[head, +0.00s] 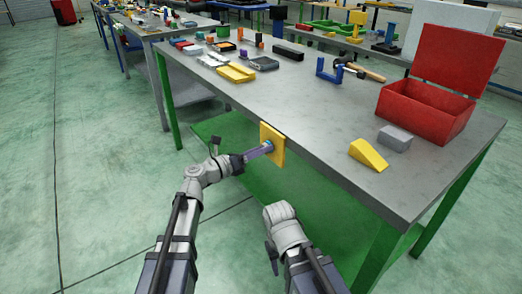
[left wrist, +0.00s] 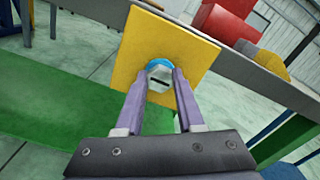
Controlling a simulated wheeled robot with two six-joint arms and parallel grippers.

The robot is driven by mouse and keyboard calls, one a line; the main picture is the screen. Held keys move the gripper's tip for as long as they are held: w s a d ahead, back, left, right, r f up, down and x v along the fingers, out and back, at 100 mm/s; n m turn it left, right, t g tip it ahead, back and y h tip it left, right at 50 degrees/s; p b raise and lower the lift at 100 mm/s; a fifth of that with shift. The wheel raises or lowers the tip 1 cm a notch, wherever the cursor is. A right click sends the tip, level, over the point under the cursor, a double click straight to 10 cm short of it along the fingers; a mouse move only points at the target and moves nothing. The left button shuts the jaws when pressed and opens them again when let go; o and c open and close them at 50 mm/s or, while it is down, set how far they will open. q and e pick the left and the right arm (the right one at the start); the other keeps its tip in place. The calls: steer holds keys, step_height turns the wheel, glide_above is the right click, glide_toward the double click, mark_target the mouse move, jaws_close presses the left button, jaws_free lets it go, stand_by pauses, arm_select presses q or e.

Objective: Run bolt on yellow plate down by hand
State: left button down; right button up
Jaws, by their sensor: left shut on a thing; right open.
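The yellow plate (head: 272,144) stands upright at the front edge of the workbench. It fills the upper middle of the left wrist view (left wrist: 138,50). A bolt with a pale hex head (left wrist: 160,77) and a blue ring (left wrist: 160,62) behind it sits at the plate's middle. My left gripper (head: 267,147) is shut on the bolt head, one finger on each side, as the left wrist view (left wrist: 160,82) shows. How far the bolt is in is hidden. My right gripper (head: 271,252) is low in front of the bench, apart from the plate; its fingers are hardly visible.
The grey workbench (head: 320,130) has green legs and a green lower shelf. On it are a yellow wedge (head: 368,154), a grey block (head: 394,138), an open red box (head: 425,108), a blue clamp (head: 328,72) and several small parts at the back left. The floor left of the bench is clear.

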arm_select(q)
steer(key=n, duration=2.4)
steer(key=shift+n, duration=0.4)
stand_by(1.9)
steer(key=shift+m, duration=0.3)
